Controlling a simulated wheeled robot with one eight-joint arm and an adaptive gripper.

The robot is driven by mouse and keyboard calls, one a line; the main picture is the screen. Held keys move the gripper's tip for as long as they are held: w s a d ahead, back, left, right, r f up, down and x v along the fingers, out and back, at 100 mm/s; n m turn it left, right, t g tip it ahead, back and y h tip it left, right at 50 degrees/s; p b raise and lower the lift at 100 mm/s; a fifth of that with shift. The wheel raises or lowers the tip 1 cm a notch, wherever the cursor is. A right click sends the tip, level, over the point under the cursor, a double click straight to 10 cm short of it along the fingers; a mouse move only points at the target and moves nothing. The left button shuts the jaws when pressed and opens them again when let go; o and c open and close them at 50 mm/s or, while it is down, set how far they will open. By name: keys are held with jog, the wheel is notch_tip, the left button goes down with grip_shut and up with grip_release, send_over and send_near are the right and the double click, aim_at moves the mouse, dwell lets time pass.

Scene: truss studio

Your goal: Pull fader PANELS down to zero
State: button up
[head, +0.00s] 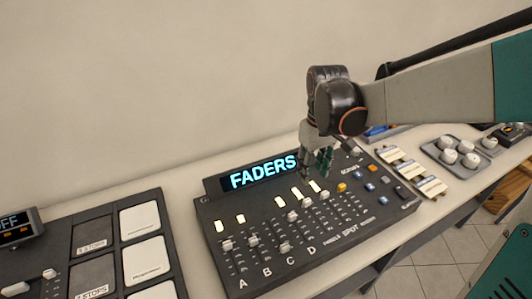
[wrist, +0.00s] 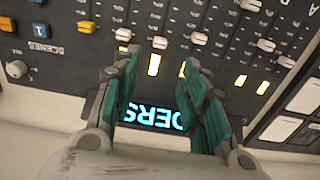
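The dark fader console (head: 215,207) stands on the bench, its display reading FADERS. The PANELS fader has a pale cap (head: 306,202) near the top of its slot, below a lit strip. It also shows in the wrist view (wrist: 160,42), where the picture is upside down. My gripper (head: 316,172) hangs over the console's back part, above the fader tops. In the wrist view its teal fingers (wrist: 160,60) are apart and empty. The PANELS cap shows in line with the gap, just beyond the fingertips. I cannot tell the height between them.
The D cap (head: 292,216) and SPOT cap (head: 324,195) flank the PANELS cap closely. The C cap (head: 285,247) sits lower. Coloured buttons (head: 342,188) and a knob lie to the right. A pad panel (head: 114,243) stands left; a tray with pale knobs (head: 470,146) is far right.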

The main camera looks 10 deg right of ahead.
aim_at(307, 200)
notch_tip(307, 200, down, 12)
jog(key=b, duration=0.4)
jog(key=shift+f, duration=0.25)
